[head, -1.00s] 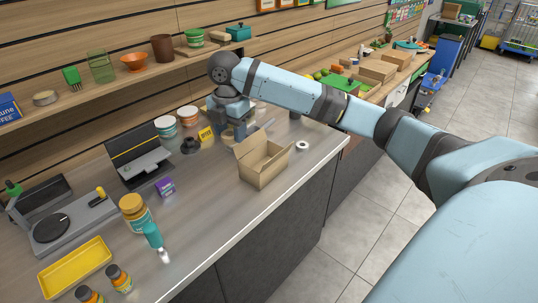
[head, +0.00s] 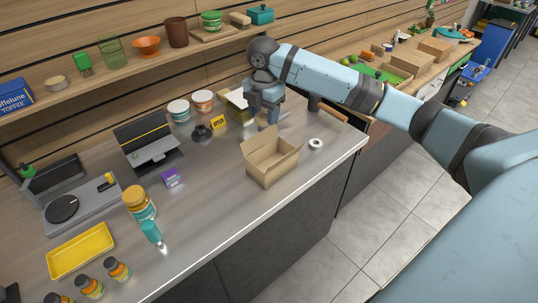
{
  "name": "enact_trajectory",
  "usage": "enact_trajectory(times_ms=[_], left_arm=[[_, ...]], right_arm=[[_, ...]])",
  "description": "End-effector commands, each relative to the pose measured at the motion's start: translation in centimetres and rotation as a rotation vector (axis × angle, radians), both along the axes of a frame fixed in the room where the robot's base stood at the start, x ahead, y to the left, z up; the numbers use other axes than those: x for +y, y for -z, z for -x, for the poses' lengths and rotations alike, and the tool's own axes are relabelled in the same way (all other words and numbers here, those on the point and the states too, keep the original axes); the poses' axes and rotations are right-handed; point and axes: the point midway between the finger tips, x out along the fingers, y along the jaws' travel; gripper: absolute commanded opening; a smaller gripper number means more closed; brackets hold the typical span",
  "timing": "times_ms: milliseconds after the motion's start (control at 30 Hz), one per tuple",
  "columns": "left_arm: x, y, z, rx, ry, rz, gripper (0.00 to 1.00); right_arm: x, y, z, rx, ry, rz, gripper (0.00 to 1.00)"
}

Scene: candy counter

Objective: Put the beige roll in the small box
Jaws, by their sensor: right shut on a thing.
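An open cardboard box (head: 271,171) with raised flaps stands on the metal counter; it is likely the small box. A pale roll (head: 316,144) with a dark centre lies flat on the counter, just right of the box; its exact shade, beige or white, is hard to tell. My right gripper (head: 262,116) points down behind the box, over the back of the counter. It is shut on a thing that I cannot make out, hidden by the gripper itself. The inside floor of the box is hidden. My left gripper is not in view.
A pale box (head: 237,100) and tubs (head: 179,110) stand behind and left of my right gripper. The counter in front of the cardboard box is clear.

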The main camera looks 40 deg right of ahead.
Motion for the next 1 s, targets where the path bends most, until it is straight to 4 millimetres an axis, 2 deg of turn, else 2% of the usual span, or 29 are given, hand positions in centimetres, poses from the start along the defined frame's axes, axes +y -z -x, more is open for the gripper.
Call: enact_trajectory(times_ms=[33, 200, 400, 667, 900, 1000], left_arm=[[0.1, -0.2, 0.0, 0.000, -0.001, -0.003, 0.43], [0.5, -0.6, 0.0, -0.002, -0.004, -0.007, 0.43], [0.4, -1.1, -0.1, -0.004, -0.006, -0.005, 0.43], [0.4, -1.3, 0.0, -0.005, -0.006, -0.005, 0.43], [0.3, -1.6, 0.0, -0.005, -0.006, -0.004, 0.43], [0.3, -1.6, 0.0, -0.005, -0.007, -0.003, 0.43]], right_arm=[[0.0, 1.5, 0.1, 0.005, -0.001, 0.000, 0.26], [0.0, 6.0, 0.1, 0.004, 0.001, 0.000, 0.26], [0.0, 10.1, 0.1, 0.002, -0.001, 0.000, 0.26], [0.0, 12.2, 0.0, 0.000, 0.000, 0.000, 0.26], [0.0, 15.5, 0.1, 0.000, 0.000, 0.000, 0.26], [0.0, 15.7, 0.0, -0.001, -0.001, 0.000, 0.26]])
